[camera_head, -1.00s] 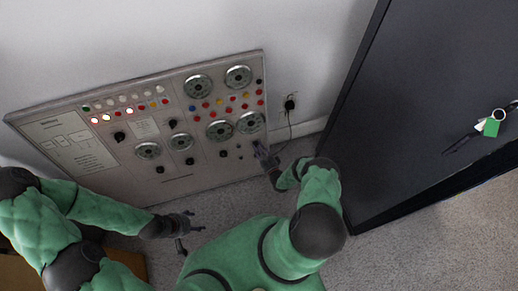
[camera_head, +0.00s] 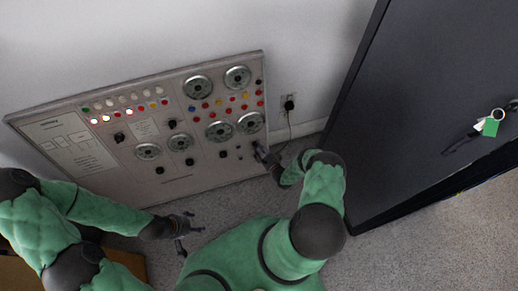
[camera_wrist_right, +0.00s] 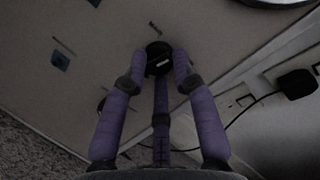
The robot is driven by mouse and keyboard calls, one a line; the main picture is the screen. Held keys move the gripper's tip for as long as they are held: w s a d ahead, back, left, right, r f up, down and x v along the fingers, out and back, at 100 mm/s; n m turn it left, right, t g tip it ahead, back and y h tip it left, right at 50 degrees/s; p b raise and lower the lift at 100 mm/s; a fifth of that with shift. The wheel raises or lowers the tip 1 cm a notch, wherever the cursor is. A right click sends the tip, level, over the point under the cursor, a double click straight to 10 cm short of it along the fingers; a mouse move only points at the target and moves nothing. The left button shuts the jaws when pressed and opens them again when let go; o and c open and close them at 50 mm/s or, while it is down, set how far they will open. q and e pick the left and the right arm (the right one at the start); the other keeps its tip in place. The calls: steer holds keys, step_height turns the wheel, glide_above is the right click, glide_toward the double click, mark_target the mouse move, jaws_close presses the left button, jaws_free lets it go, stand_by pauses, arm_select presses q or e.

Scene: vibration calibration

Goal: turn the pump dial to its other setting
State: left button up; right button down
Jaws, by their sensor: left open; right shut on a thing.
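The control panel (camera_head: 200,172) leans against the wall and carries several gauges, lamps and knobs. At its lower right, my right gripper (camera_head: 258,150) covers the dial in the head view. In the right wrist view, the black round dial (camera_wrist_right: 158,60) with a pale mark lies between the fingertips of my right gripper (camera_wrist_right: 159,75), which is shut on it. I cannot read its setting. My left gripper (camera_head: 187,224) is open and empty above the carpet, in front of the panel and apart from it.
A dark cabinet (camera_head: 430,90) with keys (camera_head: 490,125) stands at the right. A wall socket with a black plug (camera_head: 289,104) and cord is just right of the panel; the plug (camera_wrist_right: 296,84) also shows in the right wrist view. Grey carpet between panel and cabinet is free.

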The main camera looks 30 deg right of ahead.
steer(key=n+g, duration=0.1)
steer(key=n, duration=0.2)
steer(key=n+g, duration=0.1)
steer(key=n, duration=0.3)
steer(key=n+g, duration=0.1)
steer(key=n, duration=0.3)
steer(key=shift+a+r+h, duration=0.15)
steer(key=shift+r+h, duration=0.2)
steer(key=shift+h, duration=0.05)
steer(key=shift+n, duration=0.3)
steer(key=c, duration=1.1)
jaws_free()
steer(key=shift+o, duration=0.9)
steer(key=shift+w, duration=0.1)
steer(key=shift+r, duration=0.1)
steer(key=v, duration=1.2)
